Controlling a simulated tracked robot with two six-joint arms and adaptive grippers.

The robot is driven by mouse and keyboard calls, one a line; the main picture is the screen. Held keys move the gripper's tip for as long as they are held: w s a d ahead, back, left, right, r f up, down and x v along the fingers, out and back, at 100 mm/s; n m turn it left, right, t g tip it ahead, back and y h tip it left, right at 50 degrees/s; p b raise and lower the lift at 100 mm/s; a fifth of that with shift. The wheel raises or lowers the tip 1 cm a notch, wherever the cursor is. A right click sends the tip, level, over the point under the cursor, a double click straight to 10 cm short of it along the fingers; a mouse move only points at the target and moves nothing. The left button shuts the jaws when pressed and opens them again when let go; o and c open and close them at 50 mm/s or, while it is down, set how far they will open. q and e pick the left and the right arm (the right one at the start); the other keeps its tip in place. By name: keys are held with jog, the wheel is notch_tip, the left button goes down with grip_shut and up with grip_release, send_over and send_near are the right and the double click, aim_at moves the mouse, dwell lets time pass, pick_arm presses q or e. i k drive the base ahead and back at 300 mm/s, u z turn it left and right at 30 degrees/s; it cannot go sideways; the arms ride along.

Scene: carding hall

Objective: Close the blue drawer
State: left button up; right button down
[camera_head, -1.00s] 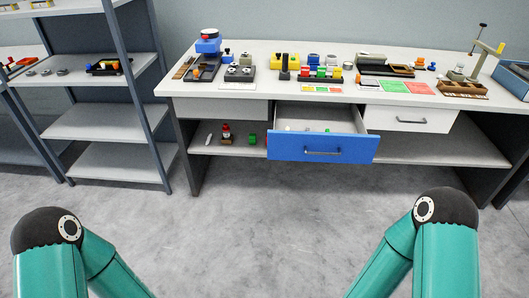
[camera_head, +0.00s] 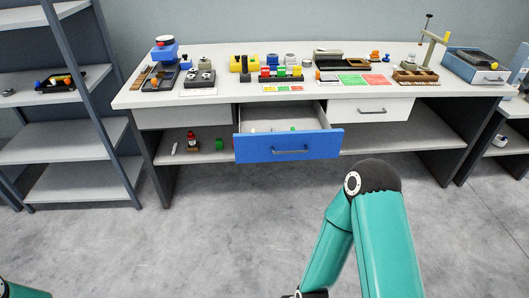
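The blue drawer (camera_head: 288,147) is pulled out from under the white workbench (camera_head: 225,98), left of its middle. It has a grey bar handle (camera_head: 290,151) on its front, and a few small items lie inside. My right arm stands in front of the bench, right of the drawer and apart from it. Its gripper cannot be made out. Only a small part of my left arm shows at the bottom left corner, and its gripper is out of the picture.
A white drawer (camera_head: 371,109) right of the blue one is shut. Small devices and trays cover the benchtop. A lower shelf (camera_head: 385,139) runs under the drawers. A grey shelf rack (camera_head: 75,147) stands at the left. The floor before the bench is clear.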

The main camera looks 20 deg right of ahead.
aim_at(322, 141)
jog(key=i, duration=0.95)
jog(key=z, duration=0.05)
